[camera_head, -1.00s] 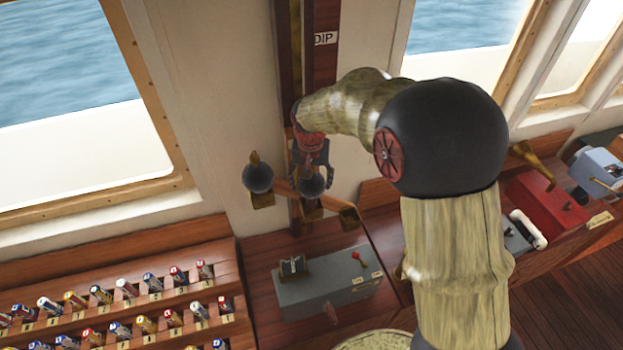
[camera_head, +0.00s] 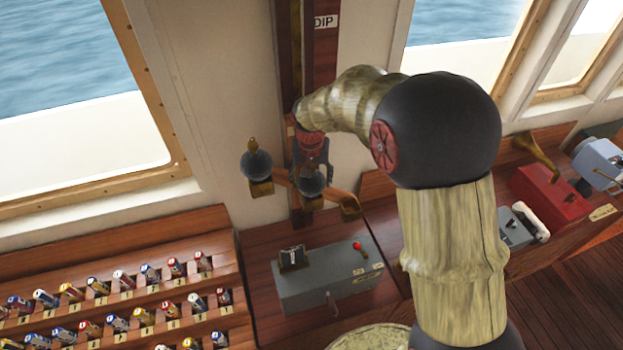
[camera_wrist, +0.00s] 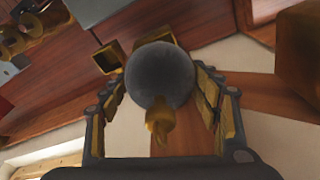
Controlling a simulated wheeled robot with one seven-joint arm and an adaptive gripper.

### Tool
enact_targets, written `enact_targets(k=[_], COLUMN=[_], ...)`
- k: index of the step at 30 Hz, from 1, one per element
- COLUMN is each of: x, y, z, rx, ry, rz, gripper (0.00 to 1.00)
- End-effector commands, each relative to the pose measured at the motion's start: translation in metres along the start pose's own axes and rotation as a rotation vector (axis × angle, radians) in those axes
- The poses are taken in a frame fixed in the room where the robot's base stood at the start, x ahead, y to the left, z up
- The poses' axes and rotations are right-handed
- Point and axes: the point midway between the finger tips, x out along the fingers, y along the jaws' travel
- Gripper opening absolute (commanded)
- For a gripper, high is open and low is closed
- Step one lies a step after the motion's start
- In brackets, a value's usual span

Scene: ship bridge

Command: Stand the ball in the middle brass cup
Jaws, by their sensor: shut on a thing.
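A dark grey ball with a brass knob (camera_head: 311,183) is between the fingers of my gripper, which is shut on it. In the wrist view the ball (camera_wrist: 160,76) fills the space between the fingers, its knob toward me. In the head view the ball is directly over the middle brass cup (camera_head: 312,203) and appears to touch it; its seat is hidden. My gripper (camera_head: 313,168) reaches down from above. A second ball (camera_head: 256,165) stands in the left brass cup (camera_head: 262,189). The right brass cup (camera_head: 349,208) looks empty.
The cups sit on a wooden bracket (camera_head: 285,180) on a post by the wall. A grey box (camera_head: 325,285) with a red-knobbed lever stands below. Racks of coloured cylinders (camera_head: 120,300) lie lower left; a red box (camera_head: 550,190) is at right.

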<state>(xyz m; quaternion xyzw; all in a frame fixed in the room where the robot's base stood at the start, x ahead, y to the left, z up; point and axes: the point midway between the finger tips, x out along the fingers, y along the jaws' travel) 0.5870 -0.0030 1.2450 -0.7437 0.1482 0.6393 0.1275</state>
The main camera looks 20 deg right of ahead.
Motion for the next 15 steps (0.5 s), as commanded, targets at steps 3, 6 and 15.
enact_targets(k=[3,6,15], x=[-0.0004,-0.0003,-0.0002], y=[-0.0001,-0.0001,-0.0001], z=[-0.0003,-0.0002,-0.0001], rx=[0.000,0.000,0.000], ry=[0.001,0.001,0.000], rz=[0.000,0.000,0.000], gripper=[0.68,0.74,0.84])
